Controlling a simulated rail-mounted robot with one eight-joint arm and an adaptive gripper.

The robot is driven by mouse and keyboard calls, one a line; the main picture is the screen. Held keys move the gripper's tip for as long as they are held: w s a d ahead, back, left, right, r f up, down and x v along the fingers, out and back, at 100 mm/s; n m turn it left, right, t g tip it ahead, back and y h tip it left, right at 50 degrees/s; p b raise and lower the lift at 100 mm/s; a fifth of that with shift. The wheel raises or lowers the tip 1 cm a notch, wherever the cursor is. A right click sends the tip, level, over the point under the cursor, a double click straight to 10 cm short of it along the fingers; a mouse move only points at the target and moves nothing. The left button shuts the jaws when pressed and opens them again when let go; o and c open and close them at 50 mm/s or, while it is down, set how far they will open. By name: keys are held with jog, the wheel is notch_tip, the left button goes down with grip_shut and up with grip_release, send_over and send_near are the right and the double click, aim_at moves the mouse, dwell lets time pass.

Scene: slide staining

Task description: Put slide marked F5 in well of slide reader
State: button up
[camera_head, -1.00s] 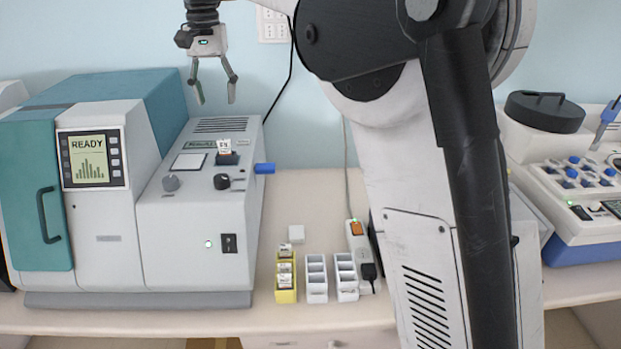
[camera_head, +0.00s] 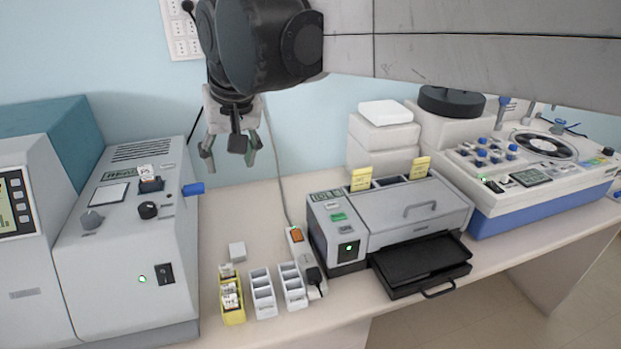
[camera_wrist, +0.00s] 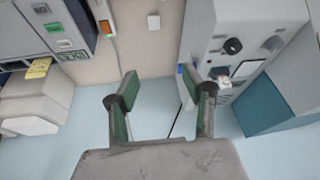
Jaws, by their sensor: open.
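My gripper (camera_head: 230,152) hangs open and empty above the back of the bench, right of the grey instrument (camera_head: 125,240). In the wrist view its two fingers (camera_wrist: 158,92) are spread with nothing between them. One labelled slide (camera_head: 147,173) stands upright in a small black holder (camera_head: 152,186) on top of that instrument; its mark is too small to read surely. The slide also shows in the wrist view (camera_wrist: 221,71). A yellow rack (camera_head: 233,317) on the bench holds several labelled slides (camera_head: 230,296), marks unreadable. I cannot tell which is F5 or which device is the slide reader.
Two white racks (camera_head: 263,293) (camera_head: 292,287) look empty. A small white block (camera_head: 237,252) lies behind the yellow rack. A power strip (camera_head: 306,272), a grey device with a black tray (camera_head: 420,266) and a blue-based machine (camera_head: 545,205) stand to the right. A blue knob (camera_head: 193,189) juts from the grey instrument.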

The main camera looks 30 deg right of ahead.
jog(key=s+d+f+n+t, duration=0.1)
jog(key=s+d+f, duration=0.4)
jog(key=s+f, duration=0.7)
jog(key=shift+s+d+f+t+h, duration=0.2)
jog(key=shift+s+f+t+h, duration=0.15)
jog(key=shift+s+t, duration=0.75)
jog(key=shift+s+f, duration=0.15)
notch_tip(320, 180, down, 6)
jog(key=b, duration=0.6)
